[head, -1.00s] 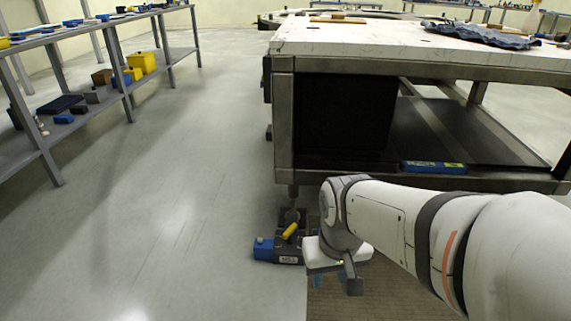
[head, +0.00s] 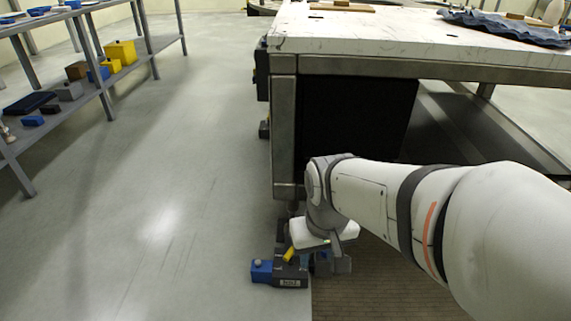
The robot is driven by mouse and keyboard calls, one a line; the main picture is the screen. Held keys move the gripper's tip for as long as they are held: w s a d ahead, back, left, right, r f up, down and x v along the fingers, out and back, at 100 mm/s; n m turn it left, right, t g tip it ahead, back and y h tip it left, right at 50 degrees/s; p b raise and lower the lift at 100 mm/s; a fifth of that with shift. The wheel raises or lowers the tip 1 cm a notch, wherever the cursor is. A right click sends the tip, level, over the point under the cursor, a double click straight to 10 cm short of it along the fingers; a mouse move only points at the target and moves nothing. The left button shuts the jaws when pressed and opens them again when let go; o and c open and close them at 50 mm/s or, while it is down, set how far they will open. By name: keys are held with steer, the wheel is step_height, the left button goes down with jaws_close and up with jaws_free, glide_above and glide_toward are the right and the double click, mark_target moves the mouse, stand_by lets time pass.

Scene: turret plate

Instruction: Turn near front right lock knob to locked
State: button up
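At the foot of the workbench's near left leg sits a dark block with a white label (head: 290,282). A yellow lever (head: 288,254) slants up from it, and a blue piece with a small round top (head: 262,270) sticks out on its left. I cannot tell which part is the lock knob or whether it is locked. My gripper (head: 330,265) points down just right of the yellow lever and the dark block, close to them. Its fingers are dark and partly hidden by its own white body. The gap between them does not show clearly, nor whether they touch anything.
The workbench (head: 390,68) stands above and behind my gripper, its leg (head: 284,140) close to my wrist. A ribbed brown mat (head: 370,285) lies right of the block. A shelf (head: 100,90) with boxes stands left. Open floor (head: 170,220) lies between.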

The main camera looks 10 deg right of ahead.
steer(key=shift+o, duration=0.8)
steer(key=shift+w+d+f, duration=0.1)
steer(key=shift+o, duration=1.4)
steer(key=w+a+f+m+g+y, duration=0.2)
steer(key=w+a+f+m+y, duration=0.1)
steer(key=w+a+y, duration=0.1)
steer(key=shift+w+f+m, duration=0.25)
steer(key=shift+w+m, duration=0.15)
steer(key=shift+w, duration=0.15)
steer(key=w+f+m+t+y, duration=0.2)
steer(key=w+f+m+y, duration=0.6)
steer(key=w, duration=0.6)
steer(key=w+d+f+m+t, duration=0.6)
steer(key=w+f+m, duration=0.4)
steer(key=f, duration=0.2)
steer(key=d+f+m+t+h, duration=0.3)
steer(key=d+f+m+h, duration=0.25)
steer(key=d+f, duration=0.55)
steer(key=d+f+m+t+h, duration=0.3)
steer(key=d+f+m+h, duration=0.3)
steer(key=f, duration=0.8)
steer(key=shift+m+y, duration=0.55)
steer(key=shift+y, duration=0.1)
steer(key=b+x, duration=0.3)
steer(key=x, duration=0.2)
steer(key=shift+w+d+f, duration=0.1)
steer(key=shift+w+f, duration=0.2)
steer(key=shift+f, duration=0.05)
steer(key=shift+w+b, duration=0.35)
steer(key=shift+w, duration=0.1)
